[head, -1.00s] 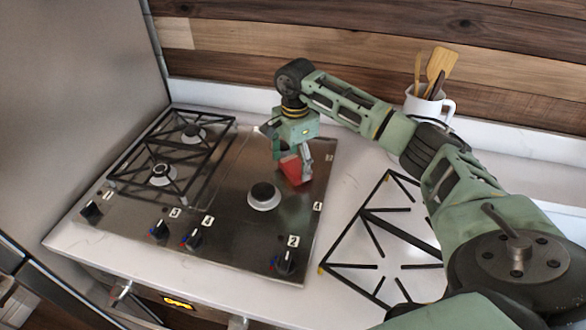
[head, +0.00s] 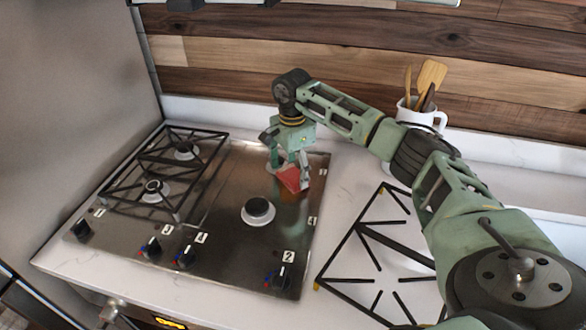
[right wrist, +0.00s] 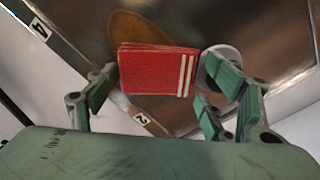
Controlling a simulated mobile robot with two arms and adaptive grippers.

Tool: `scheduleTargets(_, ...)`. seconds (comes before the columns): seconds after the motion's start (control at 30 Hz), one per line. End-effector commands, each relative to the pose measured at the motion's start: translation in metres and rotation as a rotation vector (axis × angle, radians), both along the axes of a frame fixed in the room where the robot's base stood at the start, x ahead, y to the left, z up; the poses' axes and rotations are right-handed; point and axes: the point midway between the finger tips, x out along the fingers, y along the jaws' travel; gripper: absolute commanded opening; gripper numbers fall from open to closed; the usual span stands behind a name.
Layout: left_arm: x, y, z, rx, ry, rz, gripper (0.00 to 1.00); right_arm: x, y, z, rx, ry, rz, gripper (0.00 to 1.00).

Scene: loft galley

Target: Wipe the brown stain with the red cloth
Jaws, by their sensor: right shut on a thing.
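The red cloth (head: 291,179), a folded block with white stripes at one end, is between the fingers of my right gripper (head: 289,172), just over the right part of the steel hob. In the right wrist view the cloth (right wrist: 158,72) sits between the green fingers of the gripper (right wrist: 160,95), which is shut on it. The brown stain (right wrist: 137,32) is a dark, rounded patch on the steel, partly hidden behind the cloth. I cannot tell whether the cloth touches the steel. My left gripper is not in view.
The steel hob (head: 225,215) has a bare burner (head: 258,211) beside the cloth and knobs along its front. A black grate (head: 165,172) covers its left side. A loose grate (head: 366,232) lies on the white counter at right. A white mug (head: 420,115) holds wooden utensils.

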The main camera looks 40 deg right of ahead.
Motion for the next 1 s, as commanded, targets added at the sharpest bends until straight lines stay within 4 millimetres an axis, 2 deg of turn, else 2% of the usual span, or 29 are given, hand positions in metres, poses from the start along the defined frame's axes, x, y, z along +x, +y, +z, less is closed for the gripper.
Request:
scheduleTargets(0.03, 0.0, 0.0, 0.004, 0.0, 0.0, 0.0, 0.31, 0.0, 0.005, 0.005, 0.003, -0.013, 0.004, 0.47)
scheduleTargets(0.2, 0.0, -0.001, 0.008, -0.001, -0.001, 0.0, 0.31, -0.01, 0.016, 0.003, 0.005, -0.009, 0.005, 0.46)
scheduleTargets(1.0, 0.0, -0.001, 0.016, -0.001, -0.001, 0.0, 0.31, -0.041, 0.05, -0.005, 0.006, 0.006, 0.009, 0.46)
